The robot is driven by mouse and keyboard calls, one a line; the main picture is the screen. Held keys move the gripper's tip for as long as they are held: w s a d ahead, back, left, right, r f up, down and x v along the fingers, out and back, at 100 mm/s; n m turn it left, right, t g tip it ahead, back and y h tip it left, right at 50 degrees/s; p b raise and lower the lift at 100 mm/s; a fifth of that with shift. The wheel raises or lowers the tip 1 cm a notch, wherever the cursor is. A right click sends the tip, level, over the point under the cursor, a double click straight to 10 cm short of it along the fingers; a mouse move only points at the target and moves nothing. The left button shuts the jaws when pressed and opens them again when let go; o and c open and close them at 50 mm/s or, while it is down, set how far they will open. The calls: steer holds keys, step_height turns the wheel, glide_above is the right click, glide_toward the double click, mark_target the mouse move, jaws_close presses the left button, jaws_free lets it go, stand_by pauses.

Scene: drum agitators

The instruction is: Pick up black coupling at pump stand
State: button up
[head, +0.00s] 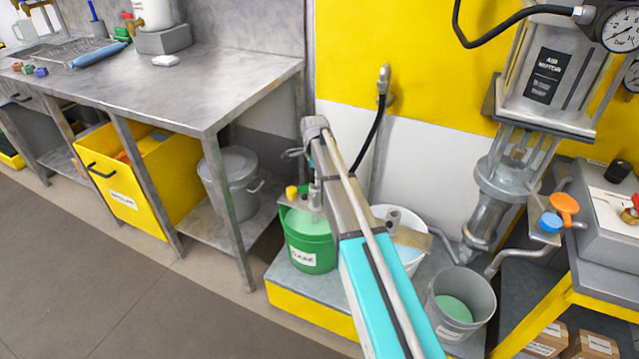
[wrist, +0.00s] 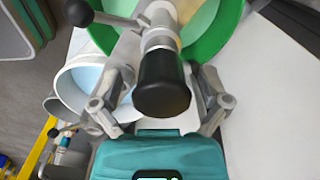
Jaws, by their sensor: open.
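In the wrist view a black coupling (wrist: 163,88), a short smooth cylinder, sits on the end of a metal fitting with a black ball-ended lever (wrist: 78,12). My gripper (wrist: 162,72) is open, with one finger on each side of the coupling in the picture. Whether either finger touches it I cannot tell. The green drum (wrist: 215,45) lies behind the fitting. In the head view my arm ends by the green drum (head: 308,238), and I cannot make out the fingers or this coupling there.
A white pail (head: 408,262) and a grey bucket (head: 461,302) stand beside the green drum. The air motor pump (head: 545,80) rises at the right. A black cylindrical piece (head: 617,171) sits on a grey box. A steel bench (head: 215,95) fills the left.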

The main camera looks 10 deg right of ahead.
stand_by(0.5)
jaws_close()
